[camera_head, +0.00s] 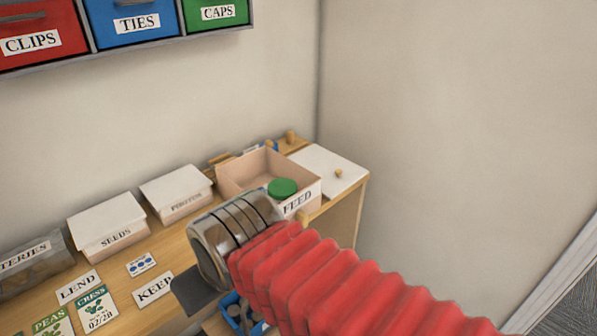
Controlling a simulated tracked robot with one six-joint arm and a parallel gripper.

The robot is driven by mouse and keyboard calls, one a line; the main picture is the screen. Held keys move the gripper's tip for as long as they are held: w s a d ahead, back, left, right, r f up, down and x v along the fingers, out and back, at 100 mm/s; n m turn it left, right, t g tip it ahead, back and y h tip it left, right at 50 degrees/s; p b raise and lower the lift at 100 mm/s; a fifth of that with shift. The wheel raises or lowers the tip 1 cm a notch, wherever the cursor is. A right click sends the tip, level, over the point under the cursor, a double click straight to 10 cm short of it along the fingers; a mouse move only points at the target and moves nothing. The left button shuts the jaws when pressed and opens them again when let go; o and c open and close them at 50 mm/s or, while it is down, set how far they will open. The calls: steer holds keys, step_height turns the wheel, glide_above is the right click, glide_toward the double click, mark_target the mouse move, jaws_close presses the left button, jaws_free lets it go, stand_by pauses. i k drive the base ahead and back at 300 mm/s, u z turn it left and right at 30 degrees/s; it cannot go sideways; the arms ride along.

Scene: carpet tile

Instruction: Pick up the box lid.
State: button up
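A flat white lid (318,163) with a small round wooden knob lies at the right end of the wooden bench, to the right of the open box marked FEED (236,176). A round green lid or tin top (282,187) shows inside that box. My arm, in a red ribbed sleeve with a metal wrist, reaches in from the lower right. A dark part of my gripper (190,292) shows below the wrist, over the bench's front edge, left of and apart from the white lid. Its fingertips are mostly hidden, so I cannot tell whether it is open.
Closed boxes marked SEEDS (108,228) and PHOTOS (178,196) stand along the wall. Seed packets (95,305) and word cards lie at the front left. Small wooden pieces (291,137) stand behind the FEED box. Coloured drawers (135,20) hang above. A wall closes the right side.

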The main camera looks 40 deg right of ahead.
mark_target(338, 174)
steer(key=u, duration=1.8)
steer(key=k, duration=1.65)
steer(key=z, duration=1.6)
